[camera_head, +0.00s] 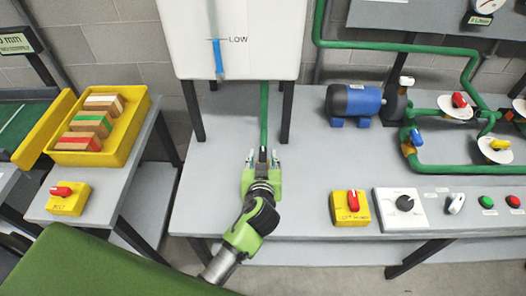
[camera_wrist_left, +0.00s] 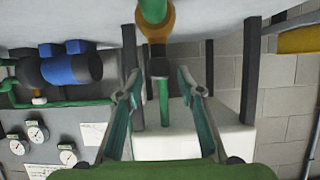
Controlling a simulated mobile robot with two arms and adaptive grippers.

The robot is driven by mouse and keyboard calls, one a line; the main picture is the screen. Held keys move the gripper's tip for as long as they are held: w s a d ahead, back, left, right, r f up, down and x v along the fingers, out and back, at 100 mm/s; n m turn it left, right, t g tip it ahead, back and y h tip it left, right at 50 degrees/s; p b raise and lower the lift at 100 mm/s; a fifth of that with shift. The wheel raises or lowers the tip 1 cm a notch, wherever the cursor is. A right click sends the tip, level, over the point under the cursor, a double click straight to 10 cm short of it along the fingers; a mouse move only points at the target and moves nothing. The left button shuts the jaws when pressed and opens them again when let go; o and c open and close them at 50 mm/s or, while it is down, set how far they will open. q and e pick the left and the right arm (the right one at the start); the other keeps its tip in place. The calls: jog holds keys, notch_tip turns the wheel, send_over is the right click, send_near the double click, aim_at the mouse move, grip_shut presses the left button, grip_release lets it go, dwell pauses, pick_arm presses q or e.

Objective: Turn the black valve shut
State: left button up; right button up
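The black valve handle (camera_head: 263,151) shows as a small dark piece at the lower end of the green pipe (camera_head: 264,113) below the white tank. In the left wrist view the black handle (camera_wrist_left: 158,66) hangs from an orange-yellow valve body (camera_wrist_left: 156,24). My left gripper (camera_head: 264,160) is open, with its fingertips on either side of the handle in the picture. In the left wrist view a gap shows between the handle and each finger of my left gripper (camera_wrist_left: 160,76). In the head view the gripper hides most of the valve. My right gripper is out of view.
The white tank (camera_head: 229,60) stands on dark legs behind the gripper. A yellow box with a red switch (camera_head: 350,208) and a panel with a black knob (camera_head: 404,204) lie to the right. A blue motor (camera_head: 355,101) stands behind them. Bare grey tabletop (camera_head: 208,190) lies left of the arm.

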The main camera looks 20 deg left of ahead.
pick_arm(q)
jog(key=shift+x, duration=1.2)
jog(key=shift+c, duration=0.4)
grip_shut()
